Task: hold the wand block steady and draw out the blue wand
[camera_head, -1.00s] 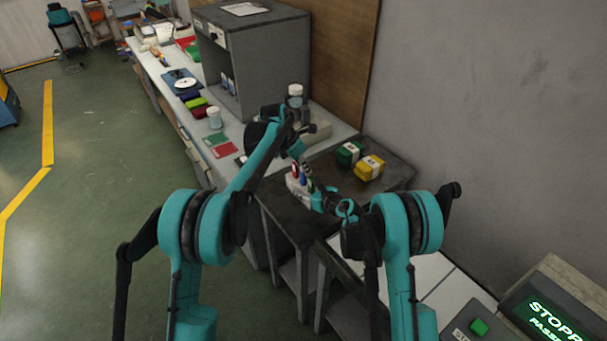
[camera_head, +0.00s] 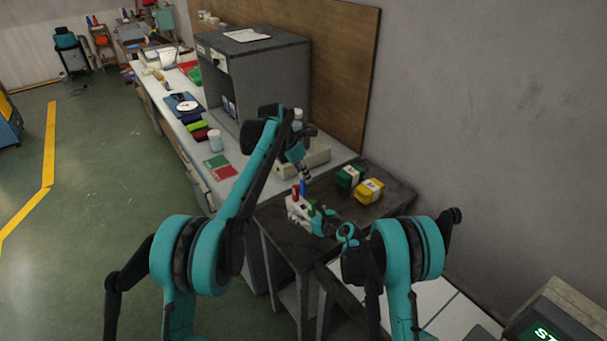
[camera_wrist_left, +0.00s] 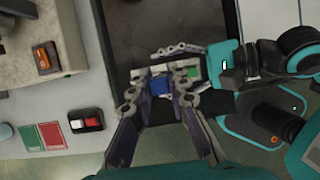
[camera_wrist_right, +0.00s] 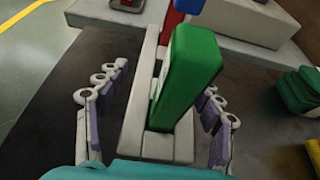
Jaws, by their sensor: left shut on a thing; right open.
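The white wand block (camera_head: 297,208) stands on the dark table, with the red wand (camera_head: 295,190) and green wand (camera_head: 311,209) in it. My left gripper (camera_head: 304,176) is shut on the blue wand (camera_head: 303,188), above the block; the blue wand also shows between its fingers in the left wrist view (camera_wrist_left: 160,86). It sits higher than the other wands. I cannot tell whether its lower end is clear of the block. My right gripper (camera_wrist_right: 160,105) is open, with one finger on each side of the block's near end (camera_wrist_right: 165,146), around the green wand (camera_wrist_right: 188,75).
A white bench (camera_head: 235,158) with a grey cabinet (camera_head: 265,75) lies behind. A wall closes the right side.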

